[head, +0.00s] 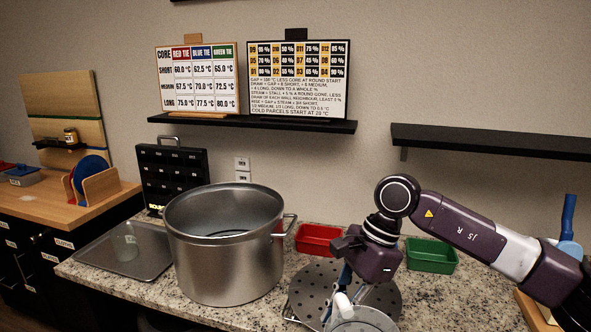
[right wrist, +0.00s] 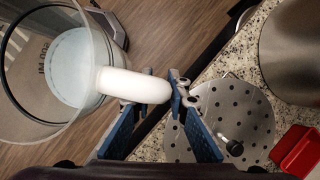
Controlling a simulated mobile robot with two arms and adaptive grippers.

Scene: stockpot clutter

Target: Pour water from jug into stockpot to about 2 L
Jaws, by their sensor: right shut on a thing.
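The stockpot (head: 222,262) is a large open steel pot standing upright on the speckled counter, left of my right gripper. Its side also shows at the upper right of the right wrist view (right wrist: 298,50). My right gripper (head: 343,285) is shut on the white handle of the clear jug (head: 362,322), which is cut off by the bottom edge of the head view. In the right wrist view the jug (right wrist: 22,100) has printed markings and pale bluish water (right wrist: 75,65) inside. The jug is apart from the pot. The pot's water level cannot be read. My left gripper is not in view.
A perforated round plate (head: 385,297) lies on the counter right of the pot. Behind it are a red bin (head: 318,240) and a green bin (head: 432,256). A metal tray (head: 95,257) holding a clear cup (head: 125,240) lies left of the pot. A shelf (head: 250,124) hangs above.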

